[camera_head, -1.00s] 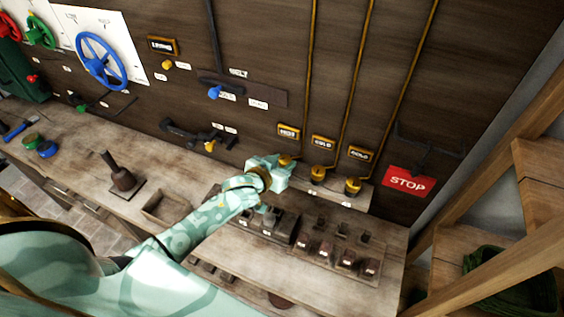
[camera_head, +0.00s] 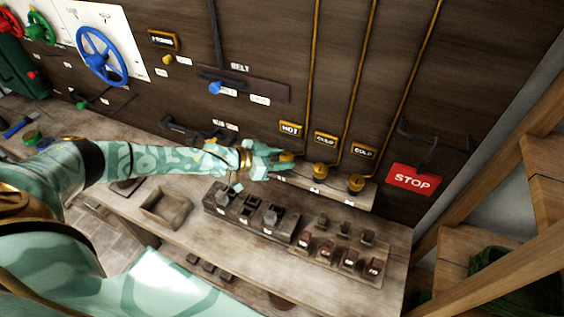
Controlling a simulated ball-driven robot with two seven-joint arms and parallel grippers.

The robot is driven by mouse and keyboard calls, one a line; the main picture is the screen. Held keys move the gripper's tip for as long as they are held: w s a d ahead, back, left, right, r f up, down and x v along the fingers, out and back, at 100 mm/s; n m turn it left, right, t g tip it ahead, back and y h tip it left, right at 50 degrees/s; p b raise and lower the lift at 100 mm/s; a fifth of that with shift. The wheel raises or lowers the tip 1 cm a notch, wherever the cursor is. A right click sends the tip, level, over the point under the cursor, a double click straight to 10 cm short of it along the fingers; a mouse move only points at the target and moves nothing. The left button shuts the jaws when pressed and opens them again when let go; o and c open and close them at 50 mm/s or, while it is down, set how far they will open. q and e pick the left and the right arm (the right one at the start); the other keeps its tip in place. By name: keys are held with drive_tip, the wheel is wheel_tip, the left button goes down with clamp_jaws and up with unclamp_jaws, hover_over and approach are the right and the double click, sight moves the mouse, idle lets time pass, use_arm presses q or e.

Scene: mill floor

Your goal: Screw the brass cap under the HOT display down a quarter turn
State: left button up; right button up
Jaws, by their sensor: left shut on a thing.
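The HOT display (camera_head: 290,128) is on the dark plank wall, left of two COLD displays. The brass cap (camera_head: 287,156) under it shows only in part, at the tips of my left gripper (camera_head: 280,161). My left gripper comes in from the left, level with the cap, and is shut on it. The fingers hide much of the cap. Two more brass caps, the middle one (camera_head: 321,170) and the right one (camera_head: 356,183), stand under the COLD displays on the same ledge (camera_head: 338,194). My right gripper is not in view.
A dark block with several square pieces (camera_head: 245,218) and a rack of red-fronted pieces (camera_head: 325,250) stand on the bench below. A red STOP sign (camera_head: 412,180) and a dark bracket (camera_head: 425,150) are at right. A wooden tray (camera_head: 166,208) lies at left.

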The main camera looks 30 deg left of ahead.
use_arm(q)
drive_tip(key=shift+w+a+r+m+h, duration=0.1)
drive_tip(key=shift+m+h, duration=0.2)
drive_tip(key=o, duration=1)
drive_tip(key=v, duration=1.6)
drive_tip(key=shift+r, duration=0.35)
drive_tip(key=shift+w, duration=0.1)
drive_tip(key=shift+g, duration=0.3)
